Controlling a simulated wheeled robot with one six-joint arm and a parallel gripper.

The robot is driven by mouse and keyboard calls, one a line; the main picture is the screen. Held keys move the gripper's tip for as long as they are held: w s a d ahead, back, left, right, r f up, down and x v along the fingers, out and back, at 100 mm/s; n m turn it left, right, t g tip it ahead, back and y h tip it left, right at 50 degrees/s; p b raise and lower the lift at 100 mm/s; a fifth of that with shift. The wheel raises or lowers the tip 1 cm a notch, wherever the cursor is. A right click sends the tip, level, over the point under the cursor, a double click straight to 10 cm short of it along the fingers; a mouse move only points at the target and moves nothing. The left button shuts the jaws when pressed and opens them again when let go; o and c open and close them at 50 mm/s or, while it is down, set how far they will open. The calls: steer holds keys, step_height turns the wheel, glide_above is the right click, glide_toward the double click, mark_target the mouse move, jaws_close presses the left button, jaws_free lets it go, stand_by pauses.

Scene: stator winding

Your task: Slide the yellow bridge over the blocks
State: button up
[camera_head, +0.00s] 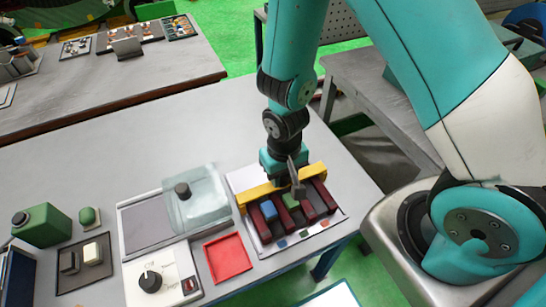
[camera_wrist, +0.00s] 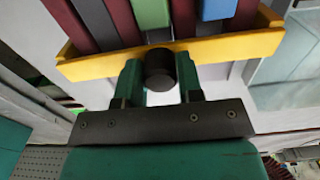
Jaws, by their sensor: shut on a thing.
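The yellow bridge (camera_head: 251,193) lies across the far ends of the dark red bars (camera_head: 312,206) on a pale board (camera_head: 262,240). It also shows in the wrist view (camera_wrist: 235,48), spanning the bars. A blue block (camera_head: 269,211) and a green block (camera_head: 290,202) sit in lanes between the bars, on the near side of the bridge. Both show beyond the bridge in the wrist view, green (camera_wrist: 152,13) and blue (camera_wrist: 218,9). My gripper (camera_wrist: 159,75) is shut on the bridge's black knob (camera_wrist: 160,62). In the head view my gripper (camera_head: 285,178) hides part of the bridge.
Left of the board are a red tray (camera_head: 228,258), a white panel with a black dial (camera_head: 162,285) and a clear cover with a black knob (camera_head: 197,200). A green box (camera_head: 41,226) stands farther left. The table's back left is clear.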

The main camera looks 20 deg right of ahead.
mark_target(291, 199)
steer(key=shift+s+b, duration=0.35)
steer(key=shift+s, duration=2)
steer(key=o, duration=0.7)
step_height(291, 199, up, 6)
steer(key=p, duration=0.5)
steer(key=shift+w, duration=0.1)
